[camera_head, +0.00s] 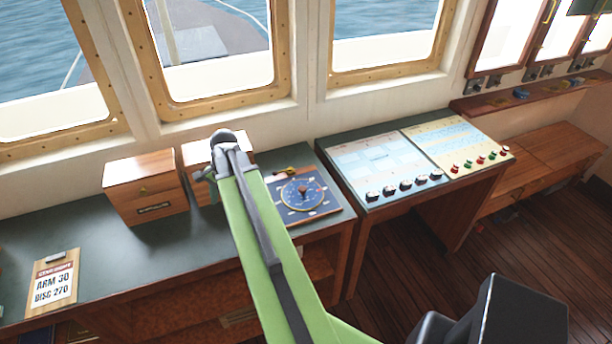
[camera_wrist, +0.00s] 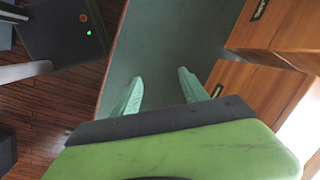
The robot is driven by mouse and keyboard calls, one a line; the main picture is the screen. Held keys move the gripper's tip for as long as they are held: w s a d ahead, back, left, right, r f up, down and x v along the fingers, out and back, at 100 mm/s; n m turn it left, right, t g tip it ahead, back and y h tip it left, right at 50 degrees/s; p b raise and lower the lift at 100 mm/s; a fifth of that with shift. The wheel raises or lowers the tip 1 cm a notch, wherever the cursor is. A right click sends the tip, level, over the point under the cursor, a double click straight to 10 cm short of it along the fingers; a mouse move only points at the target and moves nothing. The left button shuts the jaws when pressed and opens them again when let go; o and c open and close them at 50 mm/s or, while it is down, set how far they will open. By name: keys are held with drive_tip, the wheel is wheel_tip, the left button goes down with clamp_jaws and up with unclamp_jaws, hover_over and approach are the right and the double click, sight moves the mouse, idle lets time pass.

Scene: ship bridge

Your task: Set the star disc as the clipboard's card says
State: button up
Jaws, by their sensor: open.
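The star disc (camera_head: 291,201) is a round blue dial with a pale graduated rim and a central knob, on a dark blue board on the counter. A small brass piece (camera_head: 285,172) lies at the board's far edge. In the head view my arm passes left of the disc; the fingers cannot be made out there.
Two wooden boxes (camera_head: 145,188) stand at the counter's back, one partly hidden by my arm; wooden boxes also show in the wrist view (camera_wrist: 238,90). A console (camera_head: 388,165) with knobs and coloured buttons stands right.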

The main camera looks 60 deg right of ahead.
drive_tip(key=s+d+r+m+t+p, duration=0.15)
drive_tip(key=s+d+m, duration=0.25)
drive_tip(key=d, duration=0.4)
drive_tip(key=s+d+r+m+p, duration=0.1)
drive_tip(key=s+d+r+m, duration=0.2)
drive_tip(key=s+d+m, duration=0.35)
drive_tip(key=m+t+h+p, duration=0.1)
drive_tip(key=m+p, duration=0.1)
drive_tip(key=m, duration=0.5)
approach(303, 188)
drive_tip(key=b+x, duration=0.3)
drive_tip(key=b, duration=0.4)
drive_tip(key=b+x, duration=0.4)
drive_tip(key=b, duration=0.4)
drive_tip(key=shift+s+f, duration=0.1)
drive_tip(key=shift+f, duration=0.3)
drive_tip(key=shift+w+a+f+b, duration=0.1)
drive_tip(key=shift+w+f+b, duration=0.2)
drive_tip(key=shift+b, duration=0.2)
drive_tip(key=shift+r, duration=0.1)
clamp_jaws()
